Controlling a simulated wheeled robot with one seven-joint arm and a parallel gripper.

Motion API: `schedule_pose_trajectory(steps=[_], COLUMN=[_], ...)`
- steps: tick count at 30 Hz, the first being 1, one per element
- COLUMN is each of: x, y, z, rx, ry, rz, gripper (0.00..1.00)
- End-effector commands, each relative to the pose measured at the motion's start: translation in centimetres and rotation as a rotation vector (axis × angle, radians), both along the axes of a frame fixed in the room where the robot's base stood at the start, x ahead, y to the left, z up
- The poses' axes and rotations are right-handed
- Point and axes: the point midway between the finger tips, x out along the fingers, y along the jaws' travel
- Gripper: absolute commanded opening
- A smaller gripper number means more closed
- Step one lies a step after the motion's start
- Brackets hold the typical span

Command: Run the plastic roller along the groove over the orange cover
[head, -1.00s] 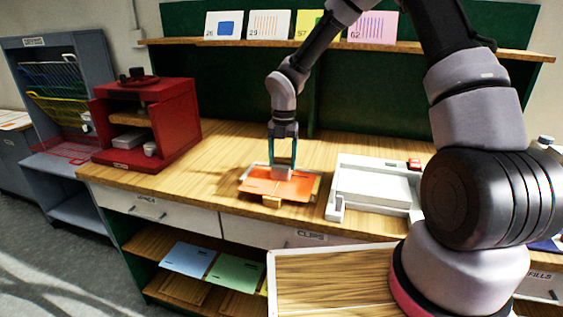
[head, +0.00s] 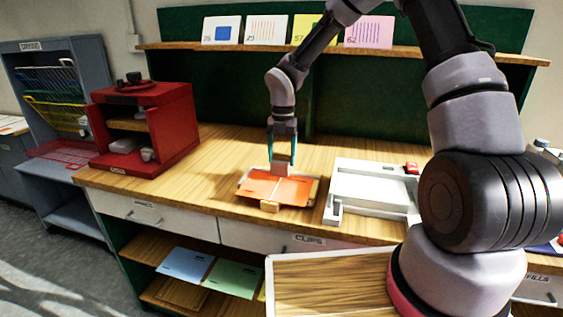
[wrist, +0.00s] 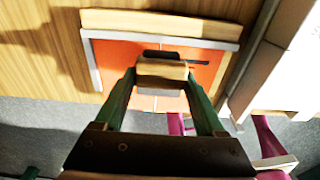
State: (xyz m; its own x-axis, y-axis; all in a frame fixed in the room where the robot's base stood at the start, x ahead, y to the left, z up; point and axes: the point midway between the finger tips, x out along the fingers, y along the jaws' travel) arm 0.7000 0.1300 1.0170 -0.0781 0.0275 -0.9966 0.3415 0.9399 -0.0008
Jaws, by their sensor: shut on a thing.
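The orange cover (head: 256,189) lies flat in a shallow frame on the wooden bench in the head view. A pale line, seemingly the groove (head: 277,188), runs across its middle.
A white tray-like device (head: 372,185) stands just right of the cover. A red cabinet (head: 150,125) stands at the left of the bench. Number cards (head: 267,29) line the shelf behind. Bare bench top (head: 225,155) lies left of and behind the cover.

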Motion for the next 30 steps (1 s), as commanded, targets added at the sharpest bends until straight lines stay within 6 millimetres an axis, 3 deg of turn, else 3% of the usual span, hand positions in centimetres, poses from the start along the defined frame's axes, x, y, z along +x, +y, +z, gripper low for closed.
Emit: schedule_pose_trajectory(steps=[15,30], x=[0.0,0.0], y=[0.0,0.1], z=[4.8,5.0], rx=[0.001,0.001], ry=[-0.003,-0.001], rz=[0.0,0.001], gripper=[0.23,0.23])
